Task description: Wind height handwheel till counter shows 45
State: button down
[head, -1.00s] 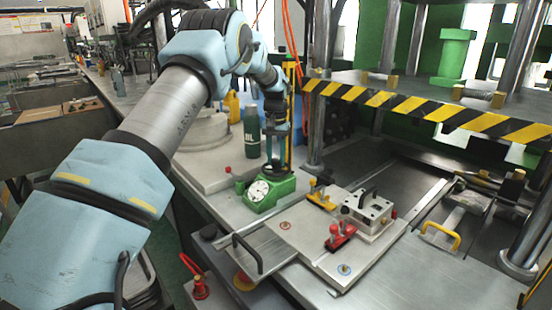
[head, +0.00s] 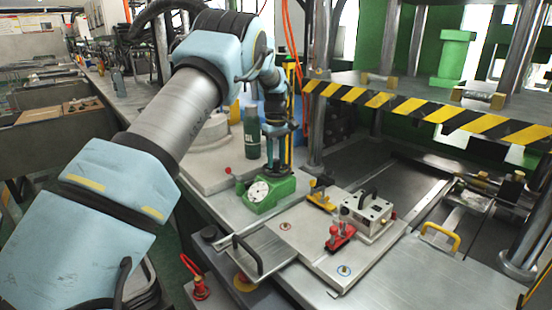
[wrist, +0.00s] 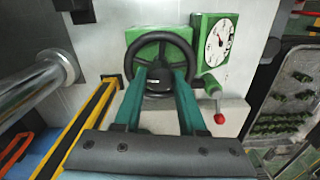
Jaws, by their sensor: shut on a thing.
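The black handwheel (wrist: 133,53) lies on a green box (wrist: 207,22) in the wrist view. A white round dial with a needle (wrist: 220,42) is set on the same housing; its figures are too small to read. In the head view the green housing (head: 262,203) and white dial (head: 258,191) stand on the machine table, and the wheel is mostly hidden. My gripper (wrist: 160,72) comes down on the wheel, its two teal fingers shut on it around the middle. My gripper (head: 278,160) points downward in the head view.
A small crank with a red knob (wrist: 219,118) sits beside the wheel. A yellow-black strip (wrist: 80,125) and a metal column (wrist: 35,85) stand close left. In the head view a dark green bottle (head: 251,132) is just left of my gripper. A mould block (head: 367,215) lies to the right.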

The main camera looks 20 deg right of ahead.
aim_at(276, 160)
jog(key=shift+r+n, duration=0.1)
jog(key=shift+n, duration=0.5)
jog(key=shift+c, duration=2.4)
grip_release()
notch_tip(276, 160, up, 11)
jog(key=b, duration=0.2)
jog(key=shift+b, duration=0.35)
